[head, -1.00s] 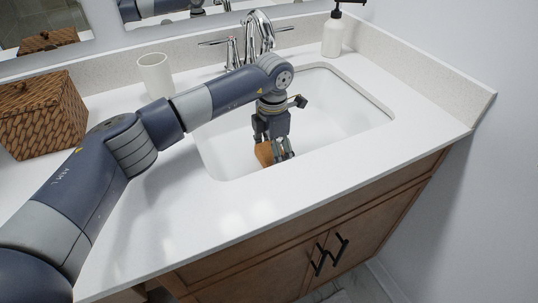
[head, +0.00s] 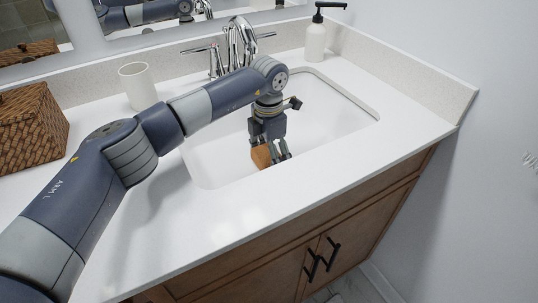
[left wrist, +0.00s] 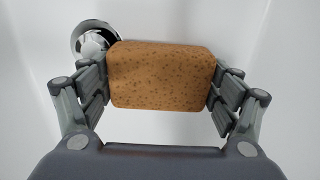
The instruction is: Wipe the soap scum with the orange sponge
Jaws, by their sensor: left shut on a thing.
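The orange sponge (left wrist: 160,76) fills the space between the fingers of my left gripper (left wrist: 161,88) in the left wrist view. The fingers are shut on its two sides. In the head view, my left gripper (head: 271,153) points down inside the white sink (head: 330,118), and part of the sponge (head: 260,157) shows beside its fingers. I cannot tell whether the sponge touches the basin. A faint whitish, rough patch (head: 531,161) shows on the wall at the right edge of the head view; it may be the soap scum. My right gripper is not in view.
A chrome faucet (head: 240,45) stands behind the sink, with a white soap dispenser (head: 316,38) to its right. A white cup (head: 138,85) and a woven box (head: 30,130) stand on the counter at left. A metal drain (left wrist: 92,40) shows near the sponge. The counter's front strip is clear.

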